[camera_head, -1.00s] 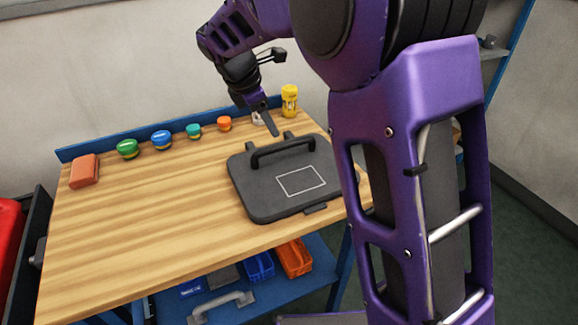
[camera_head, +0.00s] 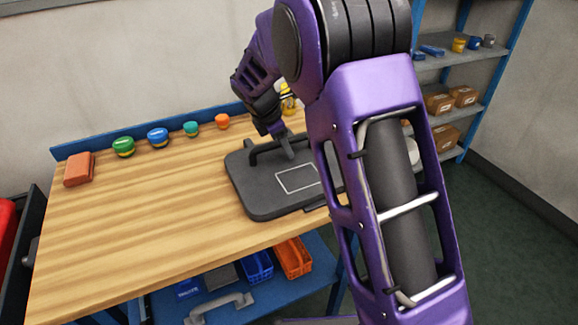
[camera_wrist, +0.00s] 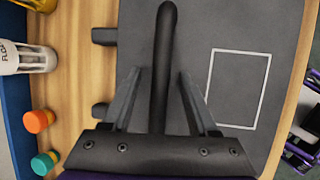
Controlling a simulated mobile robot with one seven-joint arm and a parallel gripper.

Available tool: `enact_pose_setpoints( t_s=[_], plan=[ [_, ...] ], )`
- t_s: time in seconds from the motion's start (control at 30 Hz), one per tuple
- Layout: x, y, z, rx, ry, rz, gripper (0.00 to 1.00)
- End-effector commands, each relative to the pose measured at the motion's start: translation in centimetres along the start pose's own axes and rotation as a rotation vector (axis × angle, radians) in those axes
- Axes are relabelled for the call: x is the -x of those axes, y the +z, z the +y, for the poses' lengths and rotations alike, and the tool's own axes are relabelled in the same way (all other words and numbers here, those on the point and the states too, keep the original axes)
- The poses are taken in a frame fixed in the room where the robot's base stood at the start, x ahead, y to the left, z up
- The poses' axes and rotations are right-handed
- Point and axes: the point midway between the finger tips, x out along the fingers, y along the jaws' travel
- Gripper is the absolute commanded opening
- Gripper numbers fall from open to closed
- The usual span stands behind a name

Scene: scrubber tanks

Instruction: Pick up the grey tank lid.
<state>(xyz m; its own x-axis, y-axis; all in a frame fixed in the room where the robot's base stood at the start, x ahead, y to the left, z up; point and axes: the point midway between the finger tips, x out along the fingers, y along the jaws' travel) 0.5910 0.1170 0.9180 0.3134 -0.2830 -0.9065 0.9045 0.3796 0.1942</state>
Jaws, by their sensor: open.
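The grey tank lid (camera_head: 258,191) lies flat on the wooden workbench, with a raised dark bar handle and a white rectangle outline on its top. In the wrist view the lid (camera_wrist: 239,40) fills much of the picture, and its handle (camera_wrist: 164,50) runs up the middle. My gripper (camera_head: 287,147) is at the handle, coming from the back of the bench. In the wrist view my gripper (camera_wrist: 160,80) is open, with one finger on each side of the handle. I cannot tell whether either finger touches it.
Green (camera_head: 123,147), blue (camera_head: 158,138), teal (camera_head: 191,129) and orange (camera_head: 222,121) caps line the bench's back edge. An orange-brown block (camera_head: 79,169) lies at the left. A yellow container (camera_wrist: 40,4) and a white container (camera_wrist: 22,58) stand near the lid.

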Motion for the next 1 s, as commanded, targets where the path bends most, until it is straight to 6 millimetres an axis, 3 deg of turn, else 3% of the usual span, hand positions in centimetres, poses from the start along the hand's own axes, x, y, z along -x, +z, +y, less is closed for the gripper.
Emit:
enact_pose_setpoints(
  t_s=[0.2, 0.5, 0.53, 1.0],
  plan=[
    [0.0, 0.06, 0.03, -0.001, 0.001, 0.0, 0.56],
    [0.02, 0.05, 0.02, 0.0, 0.001, 0.0, 0.02],
    [0.02, 0.05, 0.02, -0.001, 0.001, 0.0, 0.0],
    [0.03, 0.04, 0.02, 0.0, 0.001, 0.0, 0.0]
  ],
)
